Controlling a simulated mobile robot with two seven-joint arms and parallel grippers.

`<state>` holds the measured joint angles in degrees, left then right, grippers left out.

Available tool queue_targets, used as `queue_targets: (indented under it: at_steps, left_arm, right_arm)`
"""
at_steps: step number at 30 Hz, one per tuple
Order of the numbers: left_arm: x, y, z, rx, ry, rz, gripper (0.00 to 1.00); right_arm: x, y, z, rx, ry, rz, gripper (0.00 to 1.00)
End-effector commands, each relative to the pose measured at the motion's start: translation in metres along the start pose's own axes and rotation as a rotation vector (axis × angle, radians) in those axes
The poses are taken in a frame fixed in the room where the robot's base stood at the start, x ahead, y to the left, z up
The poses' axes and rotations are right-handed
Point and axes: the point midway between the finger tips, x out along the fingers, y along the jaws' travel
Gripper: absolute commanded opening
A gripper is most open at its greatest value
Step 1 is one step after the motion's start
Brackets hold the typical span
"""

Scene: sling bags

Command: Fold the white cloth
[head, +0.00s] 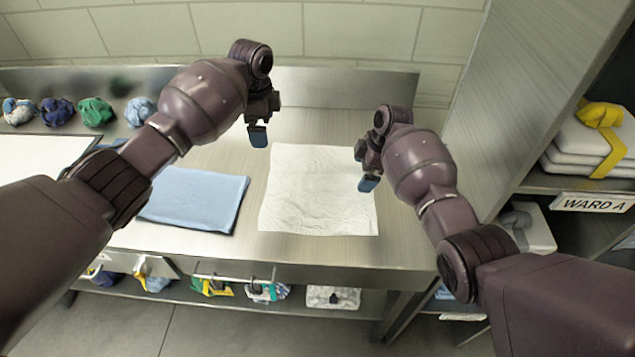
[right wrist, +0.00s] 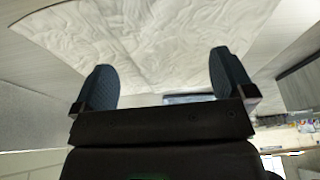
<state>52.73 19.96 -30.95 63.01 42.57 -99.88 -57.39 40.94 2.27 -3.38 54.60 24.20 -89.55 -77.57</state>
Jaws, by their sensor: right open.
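The white cloth (head: 312,195) lies spread flat and slightly wrinkled on the steel table. It also fills much of the upper right wrist view (right wrist: 150,40). My right gripper (head: 367,180) is above the cloth's right edge, and the right wrist view shows its two blue fingertips (right wrist: 162,85) wide apart with nothing between them. My left gripper (head: 258,136) is above the table just beyond the cloth's upper left corner. Only one blue fingertip of it shows clearly, so its opening cannot be judged.
A folded blue cloth (head: 195,200) lies left of the white cloth, partly behind my left arm. Several rolled bundles (head: 96,111) line the back left. A shelf unit (head: 560,185) with packs stands at the right. Steel table (head: 320,115) behind the white cloth is clear.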

Motion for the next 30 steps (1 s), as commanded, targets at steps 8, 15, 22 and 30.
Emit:
queue_targets:
  at_steps: [8, 15, 22, 30]
  left_arm:
    - [0.0, 0.0, 0.0, 0.0, 0.0, 0.0, 1.0]
    - [0.0, 0.0, 0.0, 0.0, 0.0, 0.0, 1.0]
    - [0.0, 0.0, 0.0, 0.0, 0.0, 0.0, 1.0]
    - [0.0, 0.0, 0.0, 0.0, 0.0, 0.0, 1.0]
  right_arm:
    - [-0.023, 0.001, -0.003, -0.001, -0.057, 0.003, 1.0]
    - [-0.042, 0.001, -0.005, -0.002, -0.106, 0.004, 1.0]
    - [-0.055, 0.0, -0.006, 0.0, -0.14, 0.002, 1.0]
    - [-0.056, 0.0, -0.006, 0.0, -0.143, 0.001, 1.0]
